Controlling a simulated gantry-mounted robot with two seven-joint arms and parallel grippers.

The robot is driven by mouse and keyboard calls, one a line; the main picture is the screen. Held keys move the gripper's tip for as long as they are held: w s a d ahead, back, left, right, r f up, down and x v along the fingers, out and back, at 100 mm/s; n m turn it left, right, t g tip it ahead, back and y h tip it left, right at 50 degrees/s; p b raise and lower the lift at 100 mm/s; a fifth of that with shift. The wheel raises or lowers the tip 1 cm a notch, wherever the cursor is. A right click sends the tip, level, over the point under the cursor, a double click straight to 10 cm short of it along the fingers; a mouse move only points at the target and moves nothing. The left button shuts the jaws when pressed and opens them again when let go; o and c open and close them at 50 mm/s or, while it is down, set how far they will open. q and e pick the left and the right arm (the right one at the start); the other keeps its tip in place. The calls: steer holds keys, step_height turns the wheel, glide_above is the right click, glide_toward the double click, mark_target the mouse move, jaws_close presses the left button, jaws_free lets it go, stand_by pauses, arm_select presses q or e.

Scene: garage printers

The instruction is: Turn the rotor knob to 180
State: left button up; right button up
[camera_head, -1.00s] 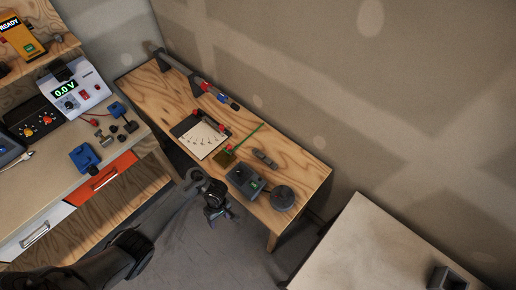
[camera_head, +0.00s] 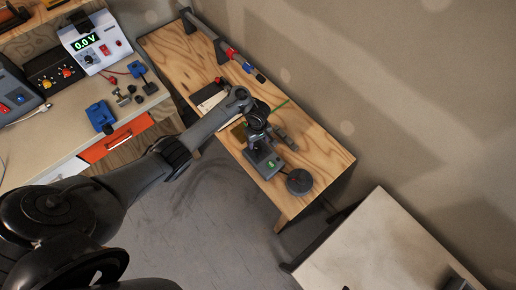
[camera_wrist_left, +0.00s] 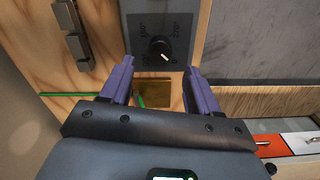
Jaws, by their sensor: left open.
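The rotor knob (camera_wrist_left: 159,48) is a round black knob on the face of a dark grey control box (camera_wrist_left: 187,14) in the left wrist view. Its white pointer mark slants to the lower right there. My left gripper (camera_head: 257,139) is over the box's far end. In the left wrist view its two purple fingers (camera_wrist_left: 158,68) are open and empty, just short of the knob and apart from it.
A round dark grey disc (camera_head: 299,182) stands beside the box at the bench end. A bench with a power supply (camera_head: 93,41) is at left; a pale table (camera_head: 375,245) is at lower right.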

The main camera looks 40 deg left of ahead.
mark_target(258, 148)
arm_select(q)
steer(key=shift+f+b, duration=0.95)
steer(key=shift+f, duration=1.7)
steer(key=c, duration=1)
steer(key=shift+c, duration=0.2)
